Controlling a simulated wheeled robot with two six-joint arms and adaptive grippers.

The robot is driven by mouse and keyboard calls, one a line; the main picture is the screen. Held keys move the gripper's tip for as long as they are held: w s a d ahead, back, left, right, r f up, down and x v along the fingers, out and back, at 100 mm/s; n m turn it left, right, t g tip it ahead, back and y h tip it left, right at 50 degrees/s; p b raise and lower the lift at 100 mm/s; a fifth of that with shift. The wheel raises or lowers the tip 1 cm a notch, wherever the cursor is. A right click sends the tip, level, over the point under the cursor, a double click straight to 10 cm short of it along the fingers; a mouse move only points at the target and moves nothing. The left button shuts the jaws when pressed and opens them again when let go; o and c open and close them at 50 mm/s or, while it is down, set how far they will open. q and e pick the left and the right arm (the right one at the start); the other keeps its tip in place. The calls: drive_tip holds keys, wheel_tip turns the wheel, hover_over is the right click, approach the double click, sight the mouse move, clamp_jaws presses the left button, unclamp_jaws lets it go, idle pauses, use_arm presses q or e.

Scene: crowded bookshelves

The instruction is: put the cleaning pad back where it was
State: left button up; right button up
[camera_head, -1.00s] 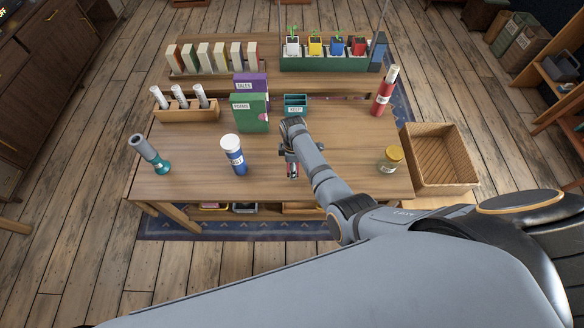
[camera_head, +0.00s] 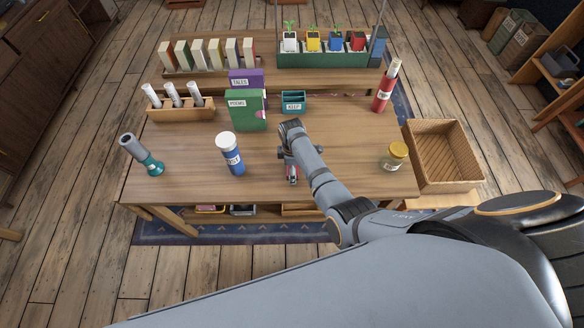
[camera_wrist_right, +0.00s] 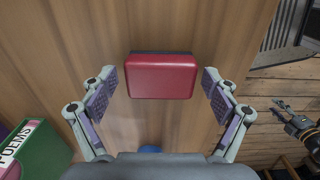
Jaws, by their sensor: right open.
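The cleaning pad (camera_wrist_right: 162,76) is a red block with a dark edge along its far side. It lies on the wooden table (camera_head: 190,185). My right gripper (camera_wrist_right: 161,88) is open above the table, with its purple-lined fingers on either side of the pad. Gaps show between pad and fingers; I cannot tell how far the tips are above the table. In the head view my right arm hides most of the pad. My left gripper seems to show, dark and small, at the right of the right wrist view (camera_wrist_right: 281,107); its opening is unclear.
A teal bin marked KEEP (camera_head: 293,104) stands behind my right gripper. A green POEMS book (camera_head: 246,112) and a blue bottle (camera_head: 231,155) stand left of it. A yellow-lidded jar (camera_head: 394,157) and a wicker basket (camera_head: 440,157) are right. The front middle tabletop is mostly clear.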

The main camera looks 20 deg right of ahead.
drive_tip(key=shift+r, duration=0.35)
wheel_tip(320, 180, up, 12)
drive_tip(key=p, duration=0.1)
drive_tip(key=shift+f, duration=0.2)
